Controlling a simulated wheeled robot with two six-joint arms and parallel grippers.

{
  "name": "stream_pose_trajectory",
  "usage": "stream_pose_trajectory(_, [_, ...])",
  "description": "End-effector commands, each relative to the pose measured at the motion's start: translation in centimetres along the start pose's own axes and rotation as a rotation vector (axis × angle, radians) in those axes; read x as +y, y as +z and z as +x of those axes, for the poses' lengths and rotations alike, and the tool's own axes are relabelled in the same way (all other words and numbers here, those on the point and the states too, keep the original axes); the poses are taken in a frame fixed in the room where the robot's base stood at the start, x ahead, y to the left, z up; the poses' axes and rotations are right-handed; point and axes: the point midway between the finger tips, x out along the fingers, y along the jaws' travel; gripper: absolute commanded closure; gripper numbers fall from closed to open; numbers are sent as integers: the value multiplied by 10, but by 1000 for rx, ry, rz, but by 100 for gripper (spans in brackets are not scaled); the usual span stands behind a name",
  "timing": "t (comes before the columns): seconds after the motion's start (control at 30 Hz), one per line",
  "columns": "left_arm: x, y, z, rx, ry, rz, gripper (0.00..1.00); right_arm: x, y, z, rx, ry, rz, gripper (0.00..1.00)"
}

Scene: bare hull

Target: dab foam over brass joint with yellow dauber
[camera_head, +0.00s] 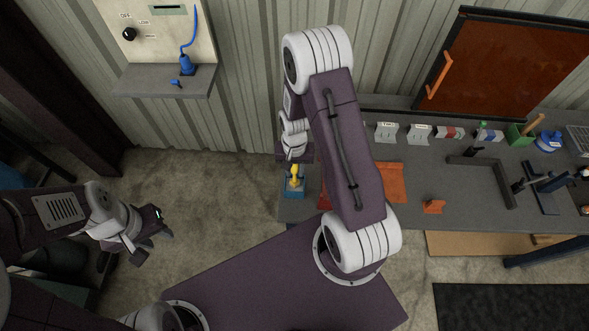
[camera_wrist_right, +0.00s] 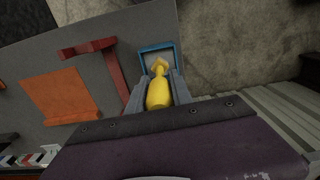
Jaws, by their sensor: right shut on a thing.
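The yellow dauber (camera_head: 295,172) stands in a small blue tray (camera_head: 293,194) at the left end of the grey bench. In the right wrist view the dauber (camera_wrist_right: 158,92) sits between the two grey fingers of my right gripper (camera_wrist_right: 157,85), with its tip over the blue tray (camera_wrist_right: 146,54). My right gripper (camera_head: 294,158) is shut on the dauber from above. Whether the tip touches the tray floor is unclear. My left gripper (camera_head: 154,246) is open and empty over the floor, away from the bench. I cannot make out the brass joint or foam.
An orange mat (camera_head: 391,182) and a red bracket (camera_wrist_right: 104,50) lie right of the tray, partly hidden by my right arm in the head view. An orange block (camera_head: 433,206), dark frame (camera_head: 505,187) and several labelled holders stand further right.

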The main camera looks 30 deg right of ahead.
Motion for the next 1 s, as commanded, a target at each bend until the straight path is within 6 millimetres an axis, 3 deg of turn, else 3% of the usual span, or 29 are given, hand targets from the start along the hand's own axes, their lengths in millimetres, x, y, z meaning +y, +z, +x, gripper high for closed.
stream_pose_trajectory(1.0, [0,1,8,0,0,0,64,0,0,10,0,0,0,100])
